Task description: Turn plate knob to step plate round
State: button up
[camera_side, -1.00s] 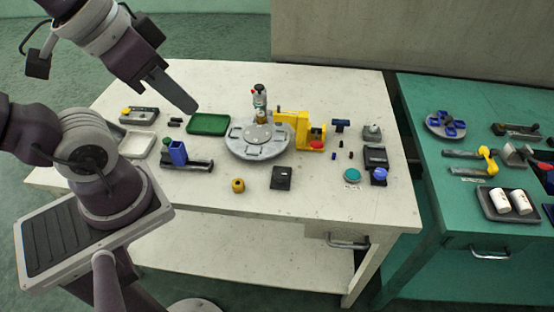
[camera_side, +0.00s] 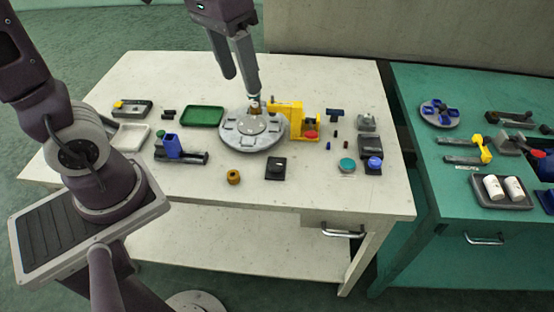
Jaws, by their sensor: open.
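A round grey plate (camera_side: 270,143) with several pockets lies on the white table, with a lighter raised disc (camera_side: 251,123) at its middle. A small bottle-like part with a brown base (camera_side: 254,112) stands at the plate's back edge, its upper part mostly hidden by my finger. My gripper (camera_side: 241,84) is open and empty, pointing down over the back of the plate; its right finger overlaps the part in the picture, and I cannot tell whether they touch. A black square block with a round knob (camera_side: 275,167) sits in front of the plate; I cannot tell if this is the plate knob.
A yellow frame with a red button (camera_side: 297,118) stands close at the plate's right. A green tray (camera_side: 203,116) and a blue holder (camera_side: 172,146) are at the left. A brown ring (camera_side: 233,177) lies in front. The table's front strip is clear.

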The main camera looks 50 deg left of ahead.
jog(key=w+f+g, duration=0.3)
jog(key=w+f, duration=0.5)
jog(key=f, duration=0.1)
jog(key=g+y, duration=0.1)
jog(key=g, duration=0.2)
send_near(276, 164)
jog(key=f, duration=0.1)
jog(key=x, duration=0.8)
jog(key=shift+s+r, duration=0.1)
jog(key=shift+c, duration=0.4)
grip_shut()
